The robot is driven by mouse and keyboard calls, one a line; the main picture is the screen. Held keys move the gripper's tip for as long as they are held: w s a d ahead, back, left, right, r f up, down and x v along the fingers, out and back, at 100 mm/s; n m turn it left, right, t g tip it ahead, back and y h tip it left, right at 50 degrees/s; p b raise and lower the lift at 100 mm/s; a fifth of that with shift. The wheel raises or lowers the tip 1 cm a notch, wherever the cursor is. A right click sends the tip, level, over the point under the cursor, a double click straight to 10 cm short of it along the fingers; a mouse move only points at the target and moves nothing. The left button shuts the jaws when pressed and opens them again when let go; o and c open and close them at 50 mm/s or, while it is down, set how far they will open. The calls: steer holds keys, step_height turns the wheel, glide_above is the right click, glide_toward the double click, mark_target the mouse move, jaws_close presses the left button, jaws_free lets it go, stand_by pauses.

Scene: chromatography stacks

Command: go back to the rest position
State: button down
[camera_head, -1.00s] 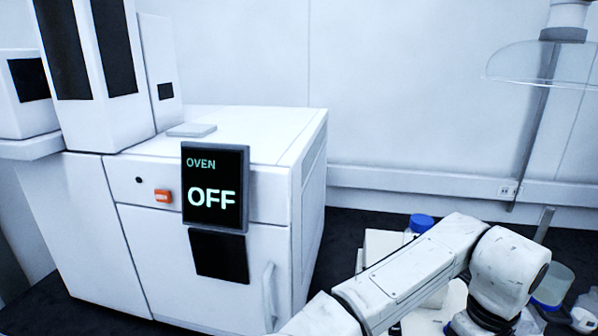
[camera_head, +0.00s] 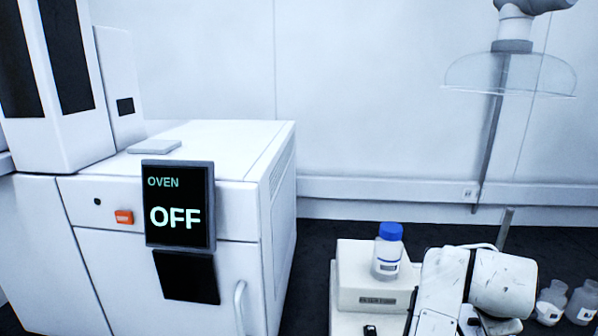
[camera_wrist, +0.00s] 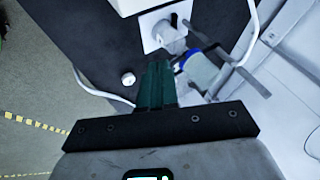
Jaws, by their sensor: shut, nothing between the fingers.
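My gripper (camera_wrist: 158,72) shows in the wrist view with its dark green fingers together and nothing between them. It points over a dark bench top (camera_wrist: 90,45), and how high above it I cannot tell. In the head view my arm is folded at the lower right, and the gripper itself is not visible there.
The white oven (camera_head: 215,150) reads OFF on its display (camera_head: 178,205). A blue-capped bottle (camera_head: 387,252) stands on a white box (camera_head: 362,290) beside my arm. Small bottles (camera_head: 582,302) stand at right. A clear hood (camera_head: 510,75) hangs above. The wrist view shows floor (camera_wrist: 35,80) at left.

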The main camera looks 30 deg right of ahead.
steer(key=s+a+f+n+t+y, duration=0.1)
steer(key=s+a+f+n+y, duration=0.1)
steer(key=a+f+n, duration=0.95)
steer(key=s+a+f+n+g+y, duration=0.2)
steer(key=s+a+f+n+y, duration=0.2)
steer(key=s+a+f+n, duration=0.7)
steer(key=shift+s+a+f+n+y, duration=0.2)
steer(key=shift+a+f+n+y, duration=0.3)
steer(key=shift+a, duration=0.45)
